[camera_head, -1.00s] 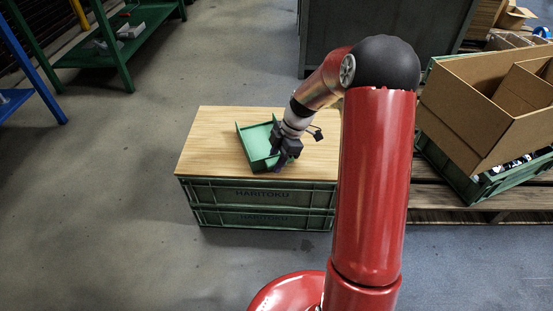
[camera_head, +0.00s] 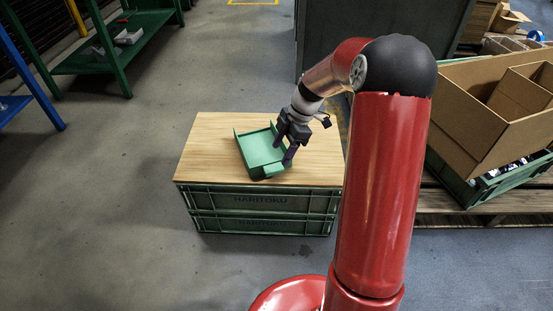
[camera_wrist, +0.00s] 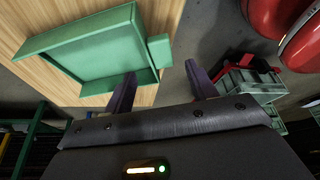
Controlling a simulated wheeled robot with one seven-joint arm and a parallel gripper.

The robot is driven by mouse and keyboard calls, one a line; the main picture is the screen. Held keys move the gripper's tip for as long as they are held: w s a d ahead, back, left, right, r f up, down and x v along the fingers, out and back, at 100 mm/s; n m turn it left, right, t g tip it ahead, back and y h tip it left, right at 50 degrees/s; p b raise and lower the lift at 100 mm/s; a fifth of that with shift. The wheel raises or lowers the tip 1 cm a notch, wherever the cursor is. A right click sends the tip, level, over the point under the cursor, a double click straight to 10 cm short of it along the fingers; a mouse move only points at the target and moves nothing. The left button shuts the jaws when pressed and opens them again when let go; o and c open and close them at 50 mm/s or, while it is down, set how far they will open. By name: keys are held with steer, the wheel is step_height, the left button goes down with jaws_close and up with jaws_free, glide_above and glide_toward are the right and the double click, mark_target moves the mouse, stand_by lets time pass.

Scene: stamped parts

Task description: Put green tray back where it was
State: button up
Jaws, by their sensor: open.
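The green tray (camera_head: 259,150) lies on the wooden top (camera_head: 210,145) of stacked green crates. It is a shallow box with raised walls and sits slightly turned. It also shows in the wrist view, upper left (camera_wrist: 95,55), empty inside, with a small green tab at its right side. My gripper (camera_head: 285,150) is open at the tray's right edge. In the wrist view the open fingers (camera_wrist: 160,74) are apart with nothing held; the left one overlaps the tray's near corner, the right one lies outside it. Whether a finger touches the tray I cannot tell.
The green crates (camera_head: 262,203) carry the wooden top, which has bare room left of the tray. A cardboard box (camera_head: 480,135) sits on a green crate on a pallet at the right. A green shelf (camera_head: 105,60) stands at the back left. Open floor lies left and in front.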

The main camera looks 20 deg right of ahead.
steer(key=s+a+r+m+t+h, duration=0.15)
steer(key=s+r+m, duration=0.35)
steer(key=r, duration=0.7)
steer(key=s+a+r+m+t+h, duration=0.1)
steer(key=s+r+m+t, duration=0.1)
steer(key=s+m, duration=0.5)
steer(key=s+a+r+m+t+h, duration=0.1)
steer(key=s+m, duration=0.5)
steer(key=s, duration=0.8)
step_height(320, 180, up, 2)
steer(key=shift+s+a+r+m+t+h, duration=0.2)
steer(key=shift+s+m+t+h, duration=0.2)
steer(key=shift+t, duration=0.35)
step_height(320, 180, up, 6)
steer(key=p, duration=0.6)
steer(key=shift+f, duration=0.1)
